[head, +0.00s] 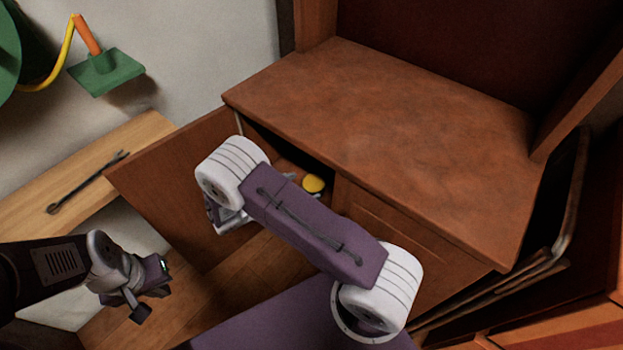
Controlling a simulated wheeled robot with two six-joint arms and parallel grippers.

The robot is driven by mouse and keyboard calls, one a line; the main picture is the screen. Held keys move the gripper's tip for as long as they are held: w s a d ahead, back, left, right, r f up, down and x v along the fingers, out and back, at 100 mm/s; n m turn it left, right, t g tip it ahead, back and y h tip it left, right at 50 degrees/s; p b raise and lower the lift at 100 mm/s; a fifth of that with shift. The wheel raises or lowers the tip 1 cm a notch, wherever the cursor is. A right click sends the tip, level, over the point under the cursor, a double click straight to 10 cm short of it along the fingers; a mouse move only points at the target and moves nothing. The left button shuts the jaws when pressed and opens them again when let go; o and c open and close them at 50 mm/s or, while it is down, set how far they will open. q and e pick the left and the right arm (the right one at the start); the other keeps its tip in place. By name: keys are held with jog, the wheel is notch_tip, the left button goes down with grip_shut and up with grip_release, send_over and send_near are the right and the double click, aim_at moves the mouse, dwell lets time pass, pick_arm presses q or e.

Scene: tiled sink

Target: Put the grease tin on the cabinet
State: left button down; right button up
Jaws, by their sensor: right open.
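The cabinet (400,110) has a broad, bare brown top, and its door (175,185) stands open on the left. A small round yellow thing (313,183), likely the grease tin, sits inside the dark opening below the top. My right arm crosses in front of the opening and hides much of it. Small grey parts of my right gripper (291,177) show beside the yellow thing; the gripper is open, and whether it touches is unclear. My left gripper (146,297) hangs at the lower left, apart from the cabinet; its jaw gap is not clear.
A wooden shelf (30,215) with a dark wrench-like tool (88,182) is at the left. Bent pipes (570,200) run along the cabinet's right side.

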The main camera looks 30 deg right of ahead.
pick_arm(q)
notch_tip(320, 180, up, 3)
jog(key=shift+f+p, duration=0.1)
jog(key=shift+p, duration=0.8)
pick_arm(e)
jog(key=v, duration=0.6)
jog(key=shift+a, duration=0.15)
